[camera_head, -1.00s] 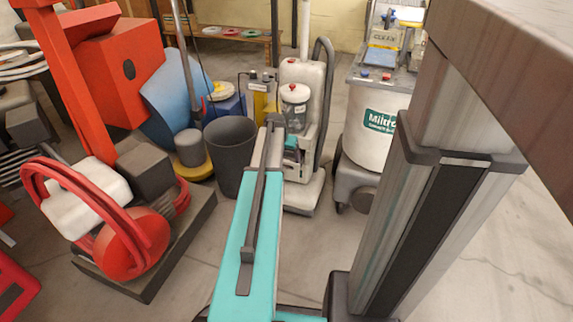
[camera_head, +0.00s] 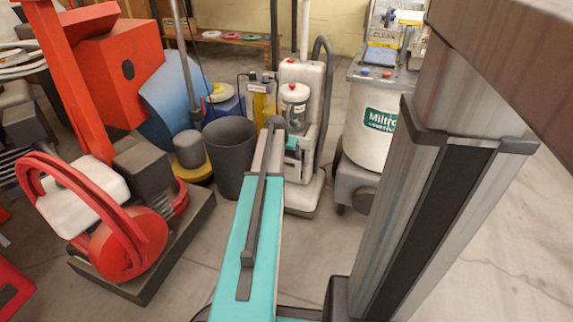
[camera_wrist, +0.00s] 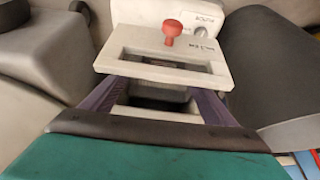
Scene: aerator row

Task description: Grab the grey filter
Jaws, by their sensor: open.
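In the wrist view my gripper (camera_wrist: 155,92) is open, with a purple-grey finger on each side. Between and just beyond the fingers is a pale frame (camera_wrist: 112,64) with a slot and a red knob (camera_wrist: 172,30). A dark grey block (camera_wrist: 160,75) shows inside the slot; it may be the grey filter, but I cannot tell for sure. I cannot tell whether the fingers touch the frame. In the head view the teal end of my arm is at the pale upright machine (camera_head: 302,185), whose clear canister (camera_head: 294,110) has a red knob. My fingertips are hidden there.
A dark bin (camera_head: 230,155) stands left of the pale machine. A red machine (camera_head: 125,240) on a dark base is at far left. A low shelf (camera_head: 235,40) stands behind. Bare floor shows in front.

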